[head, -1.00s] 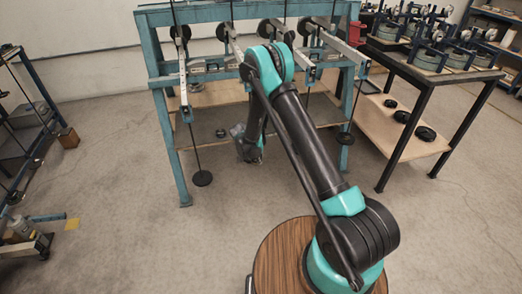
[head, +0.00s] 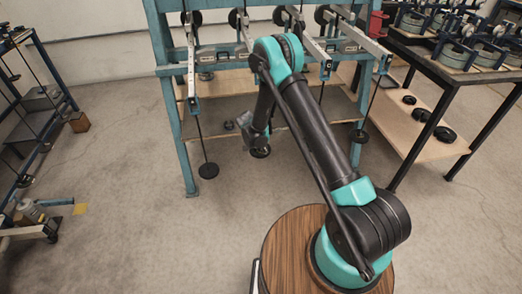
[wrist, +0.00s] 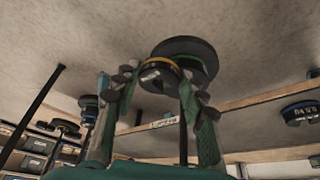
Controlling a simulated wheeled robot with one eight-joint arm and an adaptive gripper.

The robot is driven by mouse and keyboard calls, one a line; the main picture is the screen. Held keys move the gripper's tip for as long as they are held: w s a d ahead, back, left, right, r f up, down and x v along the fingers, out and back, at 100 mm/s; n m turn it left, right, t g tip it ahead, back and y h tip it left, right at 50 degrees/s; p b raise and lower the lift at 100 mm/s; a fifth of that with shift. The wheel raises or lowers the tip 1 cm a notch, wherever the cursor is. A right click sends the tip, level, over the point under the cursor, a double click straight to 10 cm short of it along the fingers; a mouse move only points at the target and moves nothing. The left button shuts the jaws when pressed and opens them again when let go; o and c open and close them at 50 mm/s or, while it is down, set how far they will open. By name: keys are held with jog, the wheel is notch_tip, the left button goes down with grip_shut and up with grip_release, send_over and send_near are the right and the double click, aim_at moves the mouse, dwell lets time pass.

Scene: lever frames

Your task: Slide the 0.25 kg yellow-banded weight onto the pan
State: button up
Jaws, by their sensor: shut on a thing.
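My gripper (wrist: 152,100) has green fingers and is shut on the yellow-banded weight (wrist: 158,73), a small dark disc with a pale label. In the wrist view the weight overlaps the wide black pan (wrist: 193,47), with a hanging rod (wrist: 183,145). A band of another colour shows beside the weight at the pan; I cannot tell what it belongs to. I cannot tell whether the held weight touches the pan. In the head view my gripper (head: 250,138) is low under the frame, by the pan (head: 261,153); the weight is not distinguishable there.
Another hanging pan (head: 208,170) is to the left and one (head: 361,136) to the right. A blue-banded weight (wrist: 302,111) sits on a shelf in the wrist view. The blue lever frame (head: 178,130) stands around the gripper. A table (head: 455,80) is at right.

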jog(key=shift+w+a, duration=0.2)
jog(key=shift+w, duration=0.5)
jog(key=shift+w+a, duration=0.2)
jog(key=shift+w, duration=0.5)
jog(key=shift+w+a, duration=0.1)
jog(key=shift+w, duration=0.25)
jog(key=shift+w+a, duration=0.25)
jog(key=shift+w, duration=0.6)
dwell(0.5)
jog(key=shift+f, duration=0.45)
dwell(0.6)
jog(key=o, duration=1.3)
jog(key=shift+o, duration=0.2)
